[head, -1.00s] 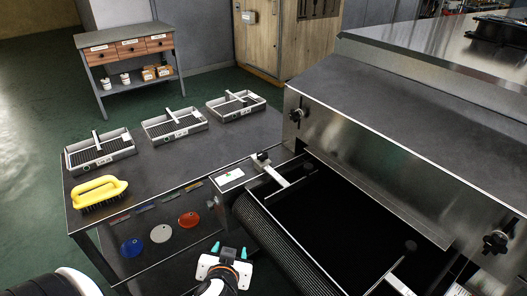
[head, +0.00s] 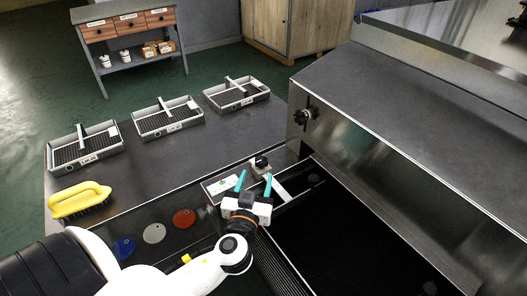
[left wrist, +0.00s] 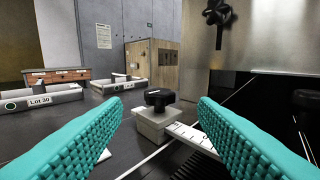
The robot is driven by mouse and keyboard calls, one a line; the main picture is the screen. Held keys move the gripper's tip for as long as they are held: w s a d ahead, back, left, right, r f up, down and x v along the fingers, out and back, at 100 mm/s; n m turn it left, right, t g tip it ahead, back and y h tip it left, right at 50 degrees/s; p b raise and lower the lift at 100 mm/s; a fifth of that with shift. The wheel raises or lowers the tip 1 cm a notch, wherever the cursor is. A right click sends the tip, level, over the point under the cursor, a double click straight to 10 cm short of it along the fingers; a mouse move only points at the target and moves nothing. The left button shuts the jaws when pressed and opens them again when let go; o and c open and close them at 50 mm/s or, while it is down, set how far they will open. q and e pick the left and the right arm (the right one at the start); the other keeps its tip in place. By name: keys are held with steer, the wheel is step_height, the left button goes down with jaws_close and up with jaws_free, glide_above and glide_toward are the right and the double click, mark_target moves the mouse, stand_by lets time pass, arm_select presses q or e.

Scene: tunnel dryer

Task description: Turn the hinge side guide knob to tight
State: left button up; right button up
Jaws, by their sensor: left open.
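A black knob (head: 260,162) sits on a pale block at the table's corner by the dryer's belt opening, with a white ruled bar (head: 281,190) beside it. In the left wrist view the knob (left wrist: 160,98) stands upright on its block (left wrist: 157,124), centred between my fingers and beyond their tips. My left gripper (head: 254,180), with teal fingers, is open and empty, just short of the knob in the head view. The left wrist view shows both fingers (left wrist: 160,104) apart. Which way the knob is set cannot be told. My right gripper is not in view.
Another black knob (head: 305,117) is on the dryer's steel front. Three grey trays (head: 168,118) and a yellow brush (head: 80,202) lie on the table (head: 200,157). Coloured discs (head: 154,233) hang on its front panel. The dark belt opening (head: 330,235) lies right of my gripper.

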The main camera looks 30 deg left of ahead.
mark_target(261, 164)
arm_select(q)
steer(key=p+x, duration=0.1)
steer(key=x, duration=0.8)
steer(key=shift+w+a+p, duration=0.2)
steer(key=shift+w+p, duration=0.1)
steer(key=shift+c, duration=0.2)
steer(key=c, duration=0.9)
steer(key=shift+c, duration=0.2)
